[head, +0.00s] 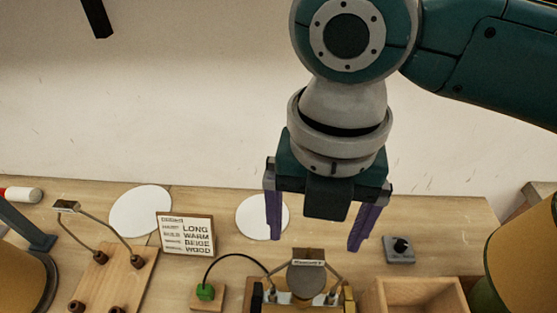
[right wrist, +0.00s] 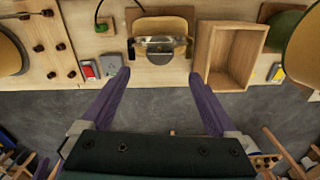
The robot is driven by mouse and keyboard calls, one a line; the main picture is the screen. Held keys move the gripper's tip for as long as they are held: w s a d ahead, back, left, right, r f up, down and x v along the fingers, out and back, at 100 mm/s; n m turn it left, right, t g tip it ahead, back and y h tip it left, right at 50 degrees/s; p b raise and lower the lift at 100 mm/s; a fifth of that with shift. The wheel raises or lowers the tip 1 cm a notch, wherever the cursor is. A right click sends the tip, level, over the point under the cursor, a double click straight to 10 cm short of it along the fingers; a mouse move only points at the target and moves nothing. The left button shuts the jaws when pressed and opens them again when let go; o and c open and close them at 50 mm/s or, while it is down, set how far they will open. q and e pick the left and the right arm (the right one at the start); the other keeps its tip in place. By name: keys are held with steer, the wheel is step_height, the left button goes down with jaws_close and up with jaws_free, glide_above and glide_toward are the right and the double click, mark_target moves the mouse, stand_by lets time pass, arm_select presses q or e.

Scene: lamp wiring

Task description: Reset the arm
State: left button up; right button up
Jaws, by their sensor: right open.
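My right gripper (head: 315,235) is raised in front of the wooden table (head: 455,215) in the head view, its two purple fingers pointing down, spread wide with nothing between them. In the right wrist view the open right gripper (right wrist: 162,90) has its fingertips near the table's edge, on either side of a small stand with a metal fitting (right wrist: 160,45). The same stand shows in the head view below the fingers (head: 308,280). My left gripper cannot be made out in either view.
An order card (head: 186,234) stands near white discs (head: 140,211). A pegged wooden board (head: 115,278) is at left, a green button block (head: 206,292) in the middle. An open wooden box (head: 415,297) and a knob switch (head: 399,249) are at right. Yellow lampshades (head: 525,260) flank the table.

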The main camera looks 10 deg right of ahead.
step_height(320, 180, up, 5)
steer(key=s+a+f+m+t+y, duration=0.25)
steer(key=s+a+m+y, duration=0.2)
steer(key=m, duration=0.75)
steer(key=s+d+m+t+h+p, duration=0.15)
steer(key=s+d+m+h, duration=0.45)
steer(key=d+m, duration=1)
step_height(320, 180, up, 21)
steer(key=s+a+m+y+p, duration=0.1)
steer(key=a+p, duration=0.1)
steer(key=p, duration=1.8)
steer(key=shift+s+y+p, duration=0.35)
steer(key=shift+s, duration=0.05)
steer(key=shift+a+f, duration=0.1)
